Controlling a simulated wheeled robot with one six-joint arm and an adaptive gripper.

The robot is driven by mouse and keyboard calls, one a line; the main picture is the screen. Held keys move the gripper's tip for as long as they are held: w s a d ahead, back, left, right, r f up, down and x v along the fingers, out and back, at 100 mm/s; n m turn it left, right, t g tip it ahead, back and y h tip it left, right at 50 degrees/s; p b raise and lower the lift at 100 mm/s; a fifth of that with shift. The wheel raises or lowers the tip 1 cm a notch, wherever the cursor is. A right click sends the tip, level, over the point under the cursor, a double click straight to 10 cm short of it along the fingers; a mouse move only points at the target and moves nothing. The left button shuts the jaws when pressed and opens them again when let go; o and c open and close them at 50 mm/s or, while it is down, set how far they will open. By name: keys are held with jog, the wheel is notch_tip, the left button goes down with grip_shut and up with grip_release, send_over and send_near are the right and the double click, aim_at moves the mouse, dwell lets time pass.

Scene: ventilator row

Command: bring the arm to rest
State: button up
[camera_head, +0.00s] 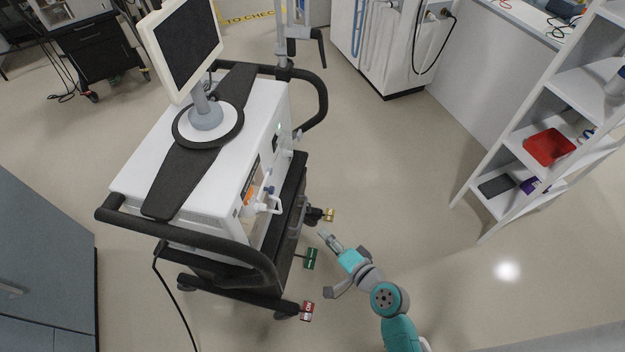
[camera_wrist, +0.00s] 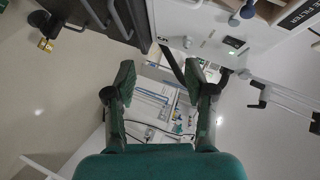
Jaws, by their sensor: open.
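My arm reaches up from the bottom of the head view, and my gripper (camera_head: 329,239) is beside the right side of the ventilator cart (camera_head: 205,152). In the wrist view my gripper (camera_wrist: 160,77) shows its two dark green fingers spread apart. Nothing is held between them. Whether any part of the arm touches the cart cannot be told.
White shelves (camera_head: 562,95) with a red bin (camera_head: 549,147) stand at the right. Floor between cart and shelves is clear.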

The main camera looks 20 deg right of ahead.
jog(key=s+r+n+h, duration=0.1)
jog(key=s+n+h, duration=0.25)
jog(key=s, duration=1.25)
jog(key=s+r+n, duration=0.9)
jog(key=s+r, duration=0.5)
jog(key=r, duration=0.1)
jog(key=shift+t, duration=0.3)
jog(key=shift+a, duration=0.1)
dwell(0.5)
